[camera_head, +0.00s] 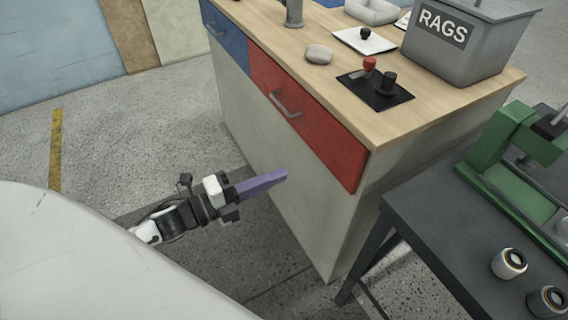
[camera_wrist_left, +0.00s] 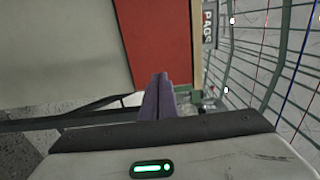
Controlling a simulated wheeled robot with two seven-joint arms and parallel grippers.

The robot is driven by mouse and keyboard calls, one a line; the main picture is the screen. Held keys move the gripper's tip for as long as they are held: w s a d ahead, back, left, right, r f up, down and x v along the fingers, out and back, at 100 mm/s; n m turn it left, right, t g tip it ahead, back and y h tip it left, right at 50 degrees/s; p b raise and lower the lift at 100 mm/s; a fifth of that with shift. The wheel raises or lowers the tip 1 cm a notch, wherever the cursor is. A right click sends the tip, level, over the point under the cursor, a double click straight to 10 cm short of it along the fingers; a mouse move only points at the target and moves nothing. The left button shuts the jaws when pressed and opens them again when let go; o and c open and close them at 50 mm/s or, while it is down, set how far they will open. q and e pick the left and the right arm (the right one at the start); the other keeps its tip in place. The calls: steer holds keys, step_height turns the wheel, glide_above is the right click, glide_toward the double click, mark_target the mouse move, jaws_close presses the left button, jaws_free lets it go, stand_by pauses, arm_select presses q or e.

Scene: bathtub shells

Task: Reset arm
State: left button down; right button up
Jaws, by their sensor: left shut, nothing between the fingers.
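My left gripper (camera_head: 262,184) reaches in from the left in the head view, low in front of the cabinet. Its purple fingers are shut together with nothing between them. In the left wrist view the two purple fingers (camera_wrist_left: 158,100) lie side by side and point toward the red drawer front. The gripper looks apart from the cabinet in the head view. My right arm and right gripper are in neither view.
A wooden-topped cabinet (camera_head: 285,185) with a red drawer (camera_head: 310,125) and a blue drawer (camera_head: 226,38) stands ahead. On it are a grey RAGS bin (camera_head: 465,50) and a black switch plate (camera_head: 374,92). A dark table (camera_head: 430,225) with a green machine (camera_head: 520,165) stands right. Floor left is open.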

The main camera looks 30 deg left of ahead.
arm_select(q)
steer(key=shift+s, duration=0.1)
steer(key=s+d+f+n+g+y, duration=0.3)
steer(key=s+d+f+n, duration=0.1)
steer(key=s+f+n, duration=0.3)
steer(key=s+d+f+n+g+y, duration=0.3)
steer(key=s+f+n, duration=0.5)
steer(key=n, duration=0.6)
step_height(320, 180, down, 3)
steer(key=d+g, duration=0.1)
steer(key=d, duration=0.1)
steer(key=shift+s+d+n, duration=0.15)
steer(key=shift+d+n, duration=0.15)
steer(key=shift+n, duration=0.1)
steer(key=shift+r, duration=0.1)
